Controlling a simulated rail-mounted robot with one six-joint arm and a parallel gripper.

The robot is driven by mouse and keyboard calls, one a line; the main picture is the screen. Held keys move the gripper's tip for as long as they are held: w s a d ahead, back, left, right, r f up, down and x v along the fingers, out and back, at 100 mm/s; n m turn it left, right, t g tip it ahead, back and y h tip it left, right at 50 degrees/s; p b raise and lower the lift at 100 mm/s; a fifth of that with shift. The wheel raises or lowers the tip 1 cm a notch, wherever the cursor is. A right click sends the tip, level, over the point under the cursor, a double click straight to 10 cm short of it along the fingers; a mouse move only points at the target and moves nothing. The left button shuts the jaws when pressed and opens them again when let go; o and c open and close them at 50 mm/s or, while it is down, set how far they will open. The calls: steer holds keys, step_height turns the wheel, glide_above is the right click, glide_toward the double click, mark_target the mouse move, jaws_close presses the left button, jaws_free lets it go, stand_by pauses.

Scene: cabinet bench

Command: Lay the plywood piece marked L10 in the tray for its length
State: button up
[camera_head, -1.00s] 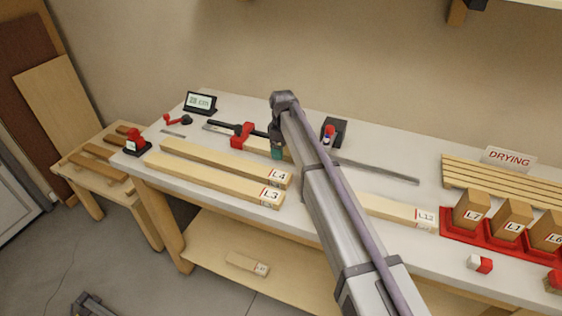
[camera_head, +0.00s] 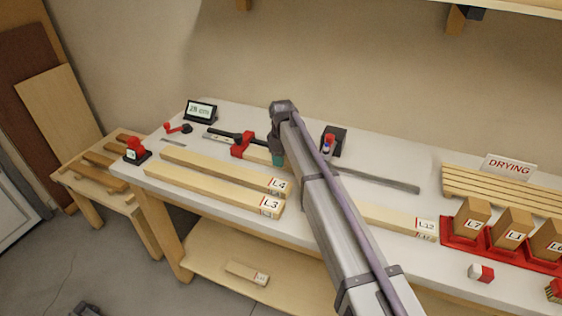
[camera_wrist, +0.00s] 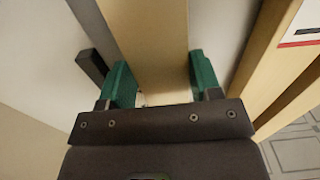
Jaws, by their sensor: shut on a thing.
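My gripper (camera_wrist: 160,85) has its green fingers on both sides of a pale wooden piece (camera_wrist: 150,50) and is shut on it. In the head view my gripper (camera_head: 278,158) is low over the bench, partly hidden by my arm. The held piece (camera_head: 257,154) shows to its left, beside a red and black clamp. No label on it is readable, so I cannot tell if it is L10. Long pieces marked L4 (camera_head: 225,171) and L3 (camera_head: 210,190) lie in front. A piece marked L12 (camera_head: 395,217) lies right of my arm. No tray is clearly marked for L10.
The clamp (camera_head: 243,145), a small display (camera_head: 201,111) and a dark block (camera_head: 335,140) stand at the back. A red tray (camera_head: 455,230) holds upright blocks, with a slatted rack (camera_head: 500,190) and DRYING sign behind. A short piece (camera_head: 246,272) lies on the lower shelf.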

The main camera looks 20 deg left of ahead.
steer(key=shift+s+r, duration=0.1)
steer(key=shift+s, duration=0.35)
step_height(320, 180, up, 10)
steer(key=p, duration=1)
steer(key=shift+d, duration=0.1)
